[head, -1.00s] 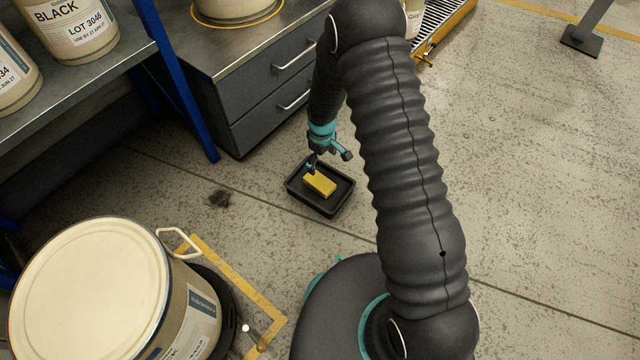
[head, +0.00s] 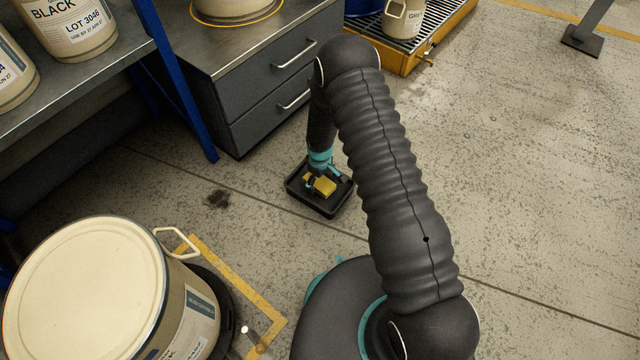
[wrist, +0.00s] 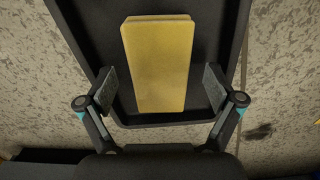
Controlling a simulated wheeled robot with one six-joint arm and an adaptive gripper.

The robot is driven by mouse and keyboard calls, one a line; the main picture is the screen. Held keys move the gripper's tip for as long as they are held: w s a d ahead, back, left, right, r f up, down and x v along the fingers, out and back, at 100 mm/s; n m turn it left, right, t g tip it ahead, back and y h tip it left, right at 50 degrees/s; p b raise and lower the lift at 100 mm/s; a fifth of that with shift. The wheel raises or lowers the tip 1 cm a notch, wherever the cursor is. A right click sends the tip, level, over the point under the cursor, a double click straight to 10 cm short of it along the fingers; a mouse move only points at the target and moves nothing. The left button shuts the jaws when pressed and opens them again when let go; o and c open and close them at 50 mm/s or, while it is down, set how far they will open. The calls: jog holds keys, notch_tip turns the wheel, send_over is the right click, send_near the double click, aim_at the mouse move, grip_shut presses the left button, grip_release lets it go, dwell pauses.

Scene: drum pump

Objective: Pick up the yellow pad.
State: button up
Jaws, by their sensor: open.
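The yellow pad (head: 320,184) lies in a black tray (head: 331,210) on the floor. In the wrist view the pad (wrist: 158,64) is a long yellow block lying lengthwise in the tray (wrist: 160,121). My gripper (head: 322,183) is low over the tray and partly covers the pad in the head view. In the wrist view my gripper (wrist: 159,90) is open, with one finger on each side of the pad's near part. A gap shows between each finger and the pad. Whether the fingertips touch the tray floor is unclear.
A grey drawer cabinet (head: 270,90) stands behind the tray. A large cream-lidded drum (head: 85,290) stands at the lower left, inside yellow floor tape (head: 237,280). A shelf (head: 100,75) with buckets is at the upper left.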

aim_at(320, 182)
jog(key=shift+f, duration=0.7)
jog(key=c, duration=1)
jog(key=shift+r, duration=0.1)
jog(key=shift+c, duration=0.2)
jog(key=shift+r, duration=0.6)
notch_tip(320, 182, up, 3)
jog(key=s+d+r+p, duration=0.1)
jog(key=s+d+r, duration=0.5)
jog(key=d, duration=0.3)
jog(key=shift+s+r, duration=0.3)
jog(key=shift+s, duration=0.45)
